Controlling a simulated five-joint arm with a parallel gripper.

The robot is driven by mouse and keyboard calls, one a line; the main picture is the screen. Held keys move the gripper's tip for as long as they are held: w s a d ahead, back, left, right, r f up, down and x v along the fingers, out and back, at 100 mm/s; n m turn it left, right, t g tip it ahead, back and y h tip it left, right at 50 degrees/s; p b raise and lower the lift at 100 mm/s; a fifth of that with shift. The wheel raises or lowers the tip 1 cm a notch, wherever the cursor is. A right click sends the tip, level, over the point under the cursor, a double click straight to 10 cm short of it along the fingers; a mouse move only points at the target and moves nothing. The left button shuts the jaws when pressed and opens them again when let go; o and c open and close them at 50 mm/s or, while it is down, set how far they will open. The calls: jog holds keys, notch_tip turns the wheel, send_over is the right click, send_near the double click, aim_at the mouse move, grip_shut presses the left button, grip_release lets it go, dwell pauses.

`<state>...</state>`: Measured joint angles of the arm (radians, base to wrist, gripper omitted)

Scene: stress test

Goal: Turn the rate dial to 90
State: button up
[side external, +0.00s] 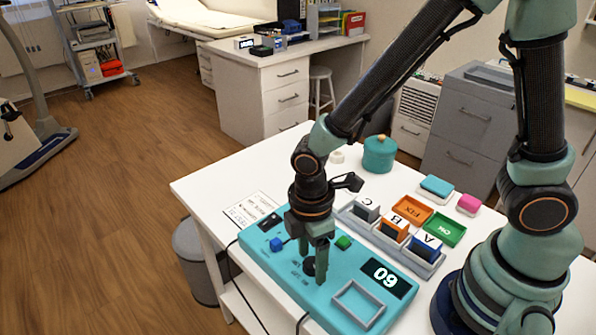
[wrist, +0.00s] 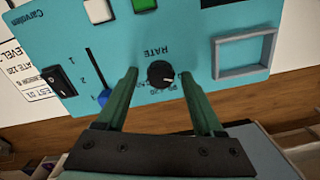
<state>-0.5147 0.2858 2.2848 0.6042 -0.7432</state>
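The black rate dial (wrist: 160,74) sits on the turquoise panel (side external: 268,268), with a pale pointer mark on its face and the upside-down label RATE beside it in the wrist view. My gripper (wrist: 157,82) is open, one finger on each side of the dial, with visible gaps between fingers and dial. In the side view the dial (side external: 308,266) is partly hidden by my gripper (side external: 314,277), which points straight down. The panel's display (side external: 386,277) shows digits that look like 09 in the picture, possibly 60 read the other way up.
A square grey frame (wrist: 245,56), a blue slider (wrist: 103,97) and a black rocker switch (wrist: 58,81) surround the dial. A green button (side external: 343,242) is nearby. Lettered blocks stand in a grey rack (side external: 426,268) behind the panel. A teal pot (side external: 379,155) stands farther back.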

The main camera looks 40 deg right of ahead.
grip_shut()
jog(key=shift+w+m, duration=0.1)
jog(key=shift+m, duration=0.3)
jog(key=m, duration=0.3)
jog(key=shift+m, duration=0.3)
jog(key=shift+w+d+m+t, duration=0.1)
jog(key=shift+m+t, duration=0.2)
jog(key=shift+m, duration=1.9)
grip_release()
jog(key=shift+o, duration=0.6)
